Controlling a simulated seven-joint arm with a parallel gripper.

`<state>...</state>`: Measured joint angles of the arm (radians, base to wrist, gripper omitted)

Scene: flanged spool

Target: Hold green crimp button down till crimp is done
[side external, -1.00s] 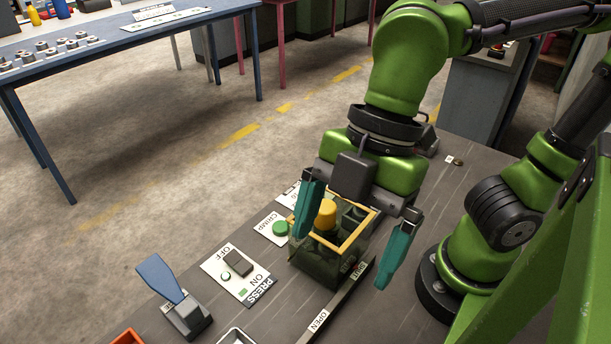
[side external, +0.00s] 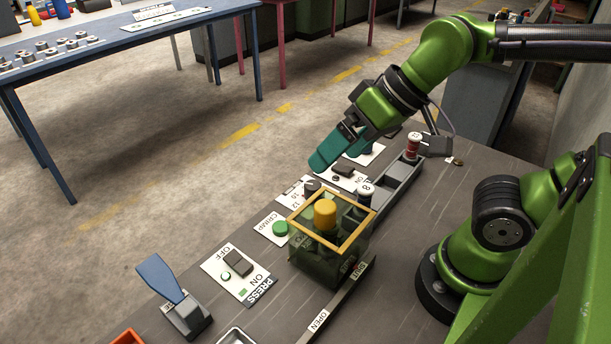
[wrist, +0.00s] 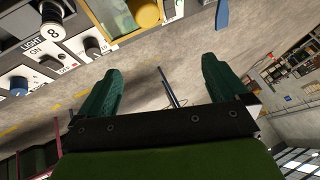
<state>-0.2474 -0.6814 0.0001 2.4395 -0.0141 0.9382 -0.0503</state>
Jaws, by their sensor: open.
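The green crimp button (side external: 280,228) sits on a white card marked CRIMP, left of a clear guard box (side external: 340,262) with a yellow top frame. A yellow cylinder (side external: 325,214) stands inside the box; its yellow also shows at the top of the wrist view (wrist: 147,12). My gripper (side external: 337,156) is in the air behind the box, tilted with its teal fingers pointing left and down, well apart from the button. In the wrist view its fingers (wrist: 160,75) are spread with nothing between them. The button is not visible there.
A panel marked OFF and PRESS ON with a dark rocker (side external: 238,263) lies nearer the front, then a blue lever (side external: 160,278). Behind the box are a dial card, a light switch and a grey tray (side external: 398,183). An OPEN/SHUT rail (side external: 338,300) runs along the box's right.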

